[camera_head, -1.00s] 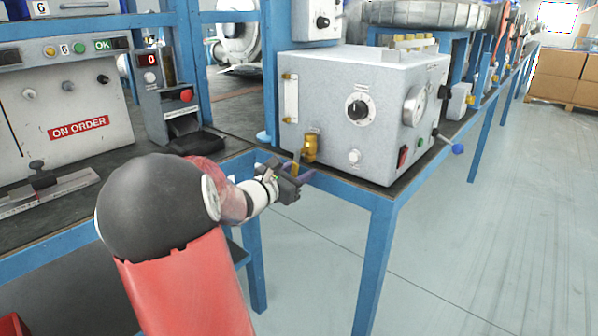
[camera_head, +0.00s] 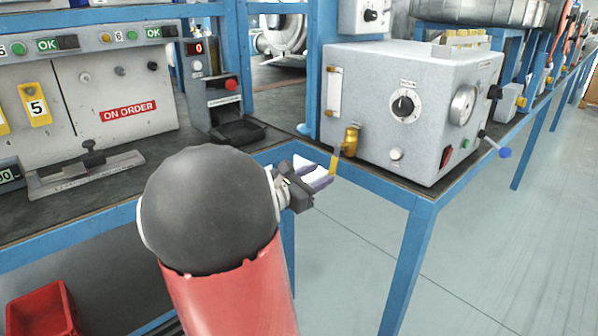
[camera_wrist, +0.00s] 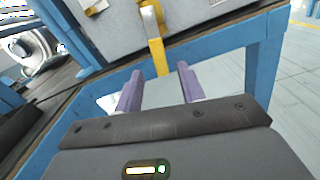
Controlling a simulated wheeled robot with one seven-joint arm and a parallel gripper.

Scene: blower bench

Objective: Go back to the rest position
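My gripper (camera_head: 322,176) is in front of the left front corner of the grey test box, near the bench edge. In the wrist view its two purple fingers (camera_wrist: 158,80) stand apart with nothing held between them. A brass valve (camera_head: 350,141) sits on the box's front, with a yellow lever (camera_head: 335,164) hanging down from it. In the wrist view the yellow lever (camera_wrist: 159,58) lines up with the gap between the fingertips and appears just beyond them. I cannot tell whether they touch.
The grey test box (camera_head: 425,75) with dial and gauge stands on the blue-framed bench (camera_head: 380,190). A black tray (camera_head: 238,132) and an ON ORDER panel (camera_head: 120,95) are left. A red bin (camera_head: 42,310) is lower left. Open floor (camera_head: 500,270) lies right.

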